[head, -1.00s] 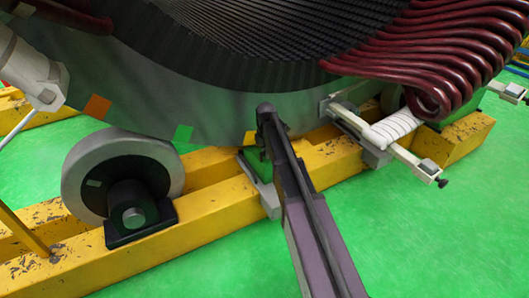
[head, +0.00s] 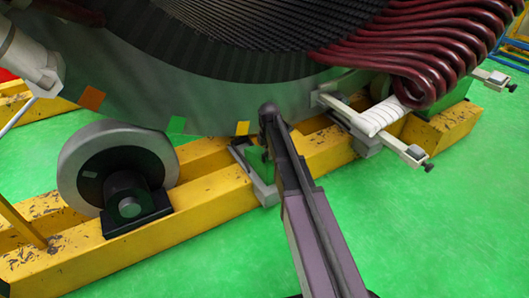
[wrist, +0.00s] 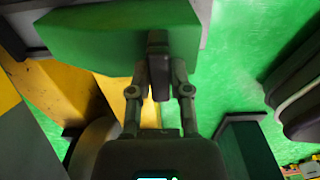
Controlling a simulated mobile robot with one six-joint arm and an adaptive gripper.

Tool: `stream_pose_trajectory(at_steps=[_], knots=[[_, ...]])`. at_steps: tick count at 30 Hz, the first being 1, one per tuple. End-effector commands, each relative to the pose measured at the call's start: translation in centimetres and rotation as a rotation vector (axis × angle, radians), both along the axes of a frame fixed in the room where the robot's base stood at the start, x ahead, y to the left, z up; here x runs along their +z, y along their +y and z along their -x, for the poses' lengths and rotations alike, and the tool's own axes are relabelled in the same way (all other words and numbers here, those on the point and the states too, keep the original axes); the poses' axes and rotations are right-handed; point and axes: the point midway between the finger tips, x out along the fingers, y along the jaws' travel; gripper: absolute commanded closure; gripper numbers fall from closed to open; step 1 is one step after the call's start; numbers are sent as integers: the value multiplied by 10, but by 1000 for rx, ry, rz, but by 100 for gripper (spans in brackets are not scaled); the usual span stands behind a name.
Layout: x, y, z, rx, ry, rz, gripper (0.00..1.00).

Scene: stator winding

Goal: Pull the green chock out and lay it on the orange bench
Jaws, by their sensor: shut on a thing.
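The green chock (head: 257,160) shows beside my arm in the head view, below the large stator's rim and at the grey bracket (head: 264,190) on the yellow beam. It is partly hidden by my arm. In the wrist view the chock (wrist: 95,35) is a large green block at the top. My gripper (wrist: 158,48) is shut on it, with the fingers at its near side. In the head view my dark arm covers the fingers. I cannot make out an orange bench in either view.
A grey roller wheel (head: 85,165) stands on the yellow beam (head: 200,215) at left. Dark red coils (head: 400,55) and a clamp bar with white wrapping (head: 378,117) jut out at right. Open green floor (head: 430,230) lies at the lower right.

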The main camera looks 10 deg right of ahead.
Motion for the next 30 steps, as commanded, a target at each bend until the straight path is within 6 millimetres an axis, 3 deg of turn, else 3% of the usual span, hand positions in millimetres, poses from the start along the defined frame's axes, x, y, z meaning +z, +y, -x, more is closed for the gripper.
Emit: stream_pose_trajectory(at_steps=[18, 19, 23, 30], knots=[[0, -1, 7, 3, 1, 0, 100], [0, -1, 7, 3, 1, 0, 72], [0, -1, 7, 4, 1, 0, 35], [0, 0, 7, 4, 0, 0, 35]])
